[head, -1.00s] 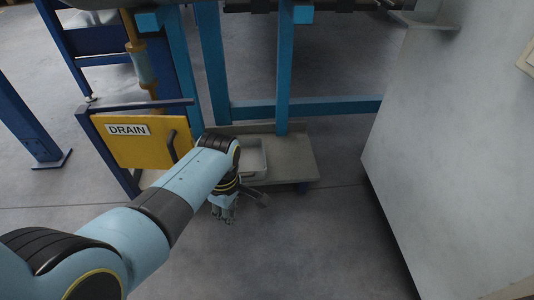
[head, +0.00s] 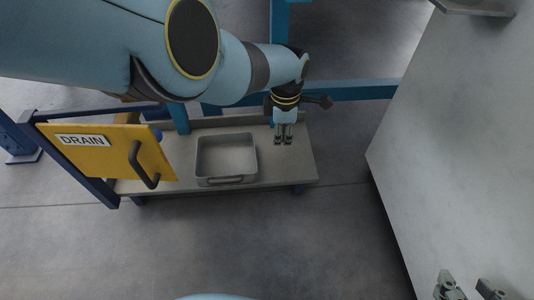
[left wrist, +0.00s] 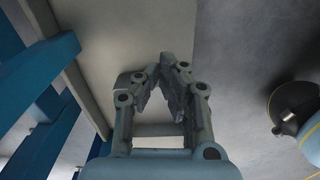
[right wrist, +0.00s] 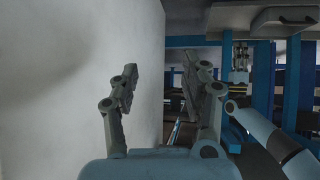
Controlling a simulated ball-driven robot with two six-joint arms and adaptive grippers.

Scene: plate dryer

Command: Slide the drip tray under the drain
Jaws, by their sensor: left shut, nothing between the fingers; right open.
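The drip tray (head: 226,158) is a grey rectangular pan with a bar handle on its front side. It sits on a low beige shelf (head: 180,178), right of the yellow DRAIN panel (head: 85,150). My left gripper (head: 283,141) points down over the right part of the shelf, apart from the tray's right side. Its fingertips (left wrist: 164,62) meet with nothing between them in the left wrist view. My right gripper (head: 467,288) is open and empty by the grey wall at lower right; it also shows in the right wrist view (right wrist: 162,85).
The yellow panel has a dark handle (head: 143,165) sticking out toward the tray. A blue frame beam (head: 360,90) runs behind the shelf. A large grey wall or cabinet (head: 460,150) bounds the right. The floor (head: 260,230) in front of the shelf is clear.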

